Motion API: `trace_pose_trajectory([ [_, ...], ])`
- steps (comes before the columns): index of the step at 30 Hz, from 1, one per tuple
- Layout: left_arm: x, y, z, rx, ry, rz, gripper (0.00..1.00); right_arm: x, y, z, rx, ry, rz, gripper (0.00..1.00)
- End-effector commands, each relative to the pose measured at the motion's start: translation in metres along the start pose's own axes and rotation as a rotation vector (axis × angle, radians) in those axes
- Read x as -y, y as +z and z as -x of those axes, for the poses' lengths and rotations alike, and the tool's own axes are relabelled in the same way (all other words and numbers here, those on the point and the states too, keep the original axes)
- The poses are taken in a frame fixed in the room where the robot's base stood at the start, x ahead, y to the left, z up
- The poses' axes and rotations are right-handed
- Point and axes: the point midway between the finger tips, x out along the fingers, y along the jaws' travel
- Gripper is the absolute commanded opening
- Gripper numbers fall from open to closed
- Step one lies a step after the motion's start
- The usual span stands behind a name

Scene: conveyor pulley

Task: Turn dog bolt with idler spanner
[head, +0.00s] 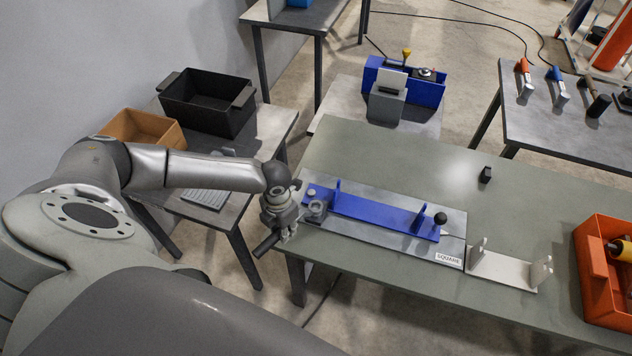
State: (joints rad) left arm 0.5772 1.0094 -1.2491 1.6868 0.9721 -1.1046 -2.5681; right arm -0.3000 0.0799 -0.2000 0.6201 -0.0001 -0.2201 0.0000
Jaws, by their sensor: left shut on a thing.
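My left gripper (285,228) is at the left end of the grey-green table, shut on a tool that I take for the idler spanner. Its dark handle (265,245) sticks out towards the lower left, past the table edge. A grey ring-shaped head (316,208) shows just right of the gripper, close to the left end of a blue bar (375,210). A small round piece (311,192) on that end may be the dog bolt; I cannot tell whether the ring touches it. My right gripper is not in view.
The blue bar lies on a grey plate (340,232) labelled SQUARE, with a black knob (440,219) at its right end. A pale bracket (503,270), a small black block (486,174) and an orange bin (600,300) stand further right. The table's back middle is clear.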

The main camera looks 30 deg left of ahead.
Motion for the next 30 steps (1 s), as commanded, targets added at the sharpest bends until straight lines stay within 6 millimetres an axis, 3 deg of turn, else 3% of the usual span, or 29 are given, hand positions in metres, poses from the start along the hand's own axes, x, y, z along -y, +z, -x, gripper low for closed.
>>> trace_pose_trajectory([
  [16,0.0,0.001,0.026,0.002,-0.001,-0.001,0.0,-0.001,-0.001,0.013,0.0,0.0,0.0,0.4],
  [30,0.0,0.001,0.053,0.003,0.0,0.0,0.0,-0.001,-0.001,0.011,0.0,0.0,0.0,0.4],
])
